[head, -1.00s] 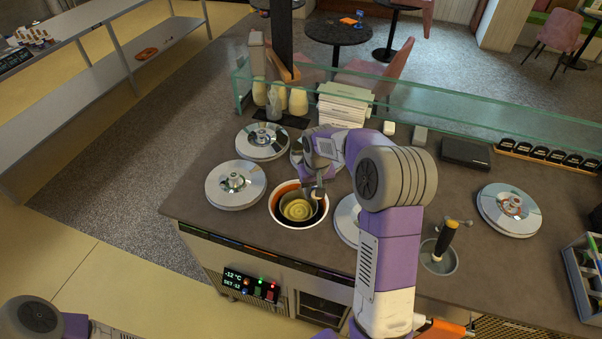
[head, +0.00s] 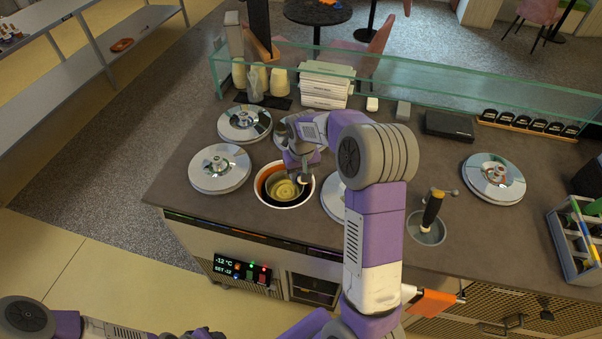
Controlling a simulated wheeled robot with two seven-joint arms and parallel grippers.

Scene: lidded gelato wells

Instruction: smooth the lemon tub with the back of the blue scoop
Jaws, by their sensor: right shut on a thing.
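The open tub (head: 264,199) is a white-rimmed round well with an orange-brown inner wall, set in the counter. Pale yellow gelato (head: 284,190) shows deep inside it, partly covered. My right gripper (head: 303,176) is over the tub's right back side, pointing down. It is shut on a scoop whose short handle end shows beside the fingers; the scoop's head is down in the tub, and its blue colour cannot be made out. Whether the scoop touches the gelato is unclear. My left arm shows at the bottom left, with its gripper out of view.
Lidded wells stand around the tub: one lid (head: 219,168) at left, another (head: 244,124) behind, one (head: 333,200) partly behind my right arm. A black-handled tool (head: 433,209) stands in a small well at right. A glass guard (head: 400,89) runs along the back.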

